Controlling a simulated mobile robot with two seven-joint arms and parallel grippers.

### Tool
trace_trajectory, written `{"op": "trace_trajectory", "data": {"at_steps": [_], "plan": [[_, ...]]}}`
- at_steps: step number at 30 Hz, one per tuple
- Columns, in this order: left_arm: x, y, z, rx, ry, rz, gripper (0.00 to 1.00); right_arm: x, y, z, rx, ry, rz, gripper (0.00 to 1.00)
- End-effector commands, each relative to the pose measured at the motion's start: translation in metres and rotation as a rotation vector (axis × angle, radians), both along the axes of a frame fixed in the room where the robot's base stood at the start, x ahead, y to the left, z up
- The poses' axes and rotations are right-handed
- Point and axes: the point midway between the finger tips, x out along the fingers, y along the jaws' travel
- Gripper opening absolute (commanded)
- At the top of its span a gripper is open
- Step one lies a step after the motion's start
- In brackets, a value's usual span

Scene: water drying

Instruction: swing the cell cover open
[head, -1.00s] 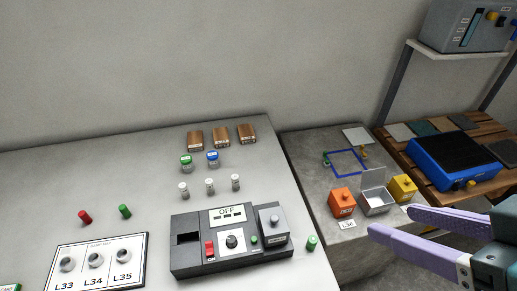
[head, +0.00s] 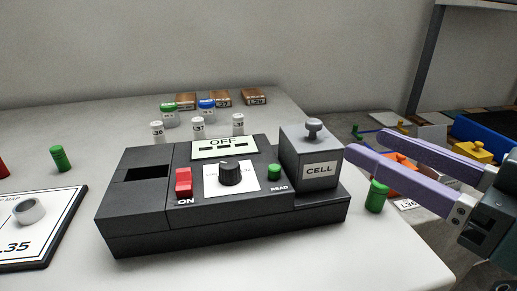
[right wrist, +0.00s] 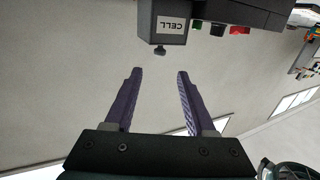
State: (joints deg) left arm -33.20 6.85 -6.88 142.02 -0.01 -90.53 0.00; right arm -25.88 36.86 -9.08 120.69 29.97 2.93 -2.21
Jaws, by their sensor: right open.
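The cell cover (head: 311,152) is a grey box labelled CELL with a round knob (head: 313,128) on top. It sits shut on the right end of the dark instrument (head: 230,215). My right gripper (head: 365,150) is open and empty, just right of the cover in the head view, fingers pointing at it. In the right wrist view the cover (right wrist: 167,22) appears upside down, with its knob (right wrist: 160,50) beyond and between the open fingertips (right wrist: 160,72), apart from them. My left gripper is out of view.
The instrument has a red ON switch (head: 183,182), a dial (head: 230,172), a green READ button (head: 273,171) and a display reading OFF (head: 224,146). A green cylinder (head: 376,196) stands just right of it, below my gripper. Small vials (head: 198,130) stand behind.

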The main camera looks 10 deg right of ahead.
Motion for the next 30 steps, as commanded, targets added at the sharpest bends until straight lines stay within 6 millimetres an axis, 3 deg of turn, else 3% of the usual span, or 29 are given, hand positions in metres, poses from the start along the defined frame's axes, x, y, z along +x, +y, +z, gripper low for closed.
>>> {"op": "trace_trajectory", "data": {"at_steps": [1,8,22,30], "plan": [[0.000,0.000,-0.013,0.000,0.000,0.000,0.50,0.001,-0.001,-0.011,0.003,-0.011,0.000,0.56],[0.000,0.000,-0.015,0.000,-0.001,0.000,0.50,0.012,0.002,-0.007,0.013,-0.028,-0.002,0.56],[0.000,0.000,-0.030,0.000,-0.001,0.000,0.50,0.079,0.033,-0.008,0.012,-0.026,-0.001,0.56],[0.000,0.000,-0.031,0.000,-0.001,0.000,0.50,0.091,0.039,-0.007,0.010,-0.023,0.000,0.56]]}}
